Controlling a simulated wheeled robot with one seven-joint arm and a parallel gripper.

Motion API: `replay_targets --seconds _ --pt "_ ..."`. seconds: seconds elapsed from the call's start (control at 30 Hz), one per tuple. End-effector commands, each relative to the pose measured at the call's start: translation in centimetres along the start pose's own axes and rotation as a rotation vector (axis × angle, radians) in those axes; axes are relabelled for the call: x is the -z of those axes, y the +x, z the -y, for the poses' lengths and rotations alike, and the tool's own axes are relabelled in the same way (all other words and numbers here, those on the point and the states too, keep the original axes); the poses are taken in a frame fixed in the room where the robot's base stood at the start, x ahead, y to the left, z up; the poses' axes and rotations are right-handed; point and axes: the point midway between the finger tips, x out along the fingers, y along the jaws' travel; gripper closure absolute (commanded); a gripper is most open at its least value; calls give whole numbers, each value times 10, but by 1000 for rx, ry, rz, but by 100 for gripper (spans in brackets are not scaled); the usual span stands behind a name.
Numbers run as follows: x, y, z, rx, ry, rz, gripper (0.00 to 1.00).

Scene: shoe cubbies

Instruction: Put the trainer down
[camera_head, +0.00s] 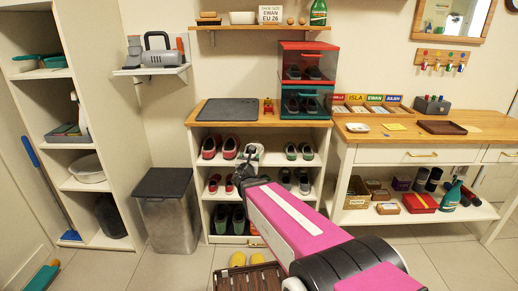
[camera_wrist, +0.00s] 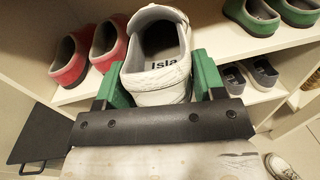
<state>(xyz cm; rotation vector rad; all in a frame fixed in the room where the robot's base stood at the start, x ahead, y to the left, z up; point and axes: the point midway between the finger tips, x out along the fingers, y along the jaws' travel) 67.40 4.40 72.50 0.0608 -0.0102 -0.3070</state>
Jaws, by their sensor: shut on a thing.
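The trainer (camera_wrist: 157,50) is pale, with "Isla" written on its insole. My gripper (camera_wrist: 158,82) is shut on it, with a green finger on each side of the heel. The trainer is upright, its toe pointing away from my wrist. In the head view the trainer (camera_head: 251,151) is at the top level of the shoe cubby (camera_head: 262,170), between the red shoes (camera_head: 219,147) and the green shoes (camera_head: 299,151). My arm hides part of the cubby below it. I cannot tell whether its sole touches the shelf.
Smaller shoes stand on the level below, including a dark pair (camera_wrist: 250,76) under the green shoes. Boots (camera_head: 229,218) are on the bottom level. A lidded bin (camera_head: 165,215) stands left of the cubby.

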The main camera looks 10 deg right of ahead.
Motion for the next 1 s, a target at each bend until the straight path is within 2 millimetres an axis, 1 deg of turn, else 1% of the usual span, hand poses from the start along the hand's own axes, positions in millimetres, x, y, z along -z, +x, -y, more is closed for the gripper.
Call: replay_targets --seconds 0.03,0.2,0.37,0.47,0.57,0.9,1.0 --pt "7 4 -2 -25 -2 -3 74" --pt "19 8 -8 -83 -1 -3 74" --pt "23 14 -10 -100 1 -4 74" --pt "23 27 -12 -100 1 -3 74" --pt "23 46 -15 -98 1 -2 74" --pt "24 125 -22 -98 1 -3 74" --pt "24 142 -23 -97 1 -2 74"
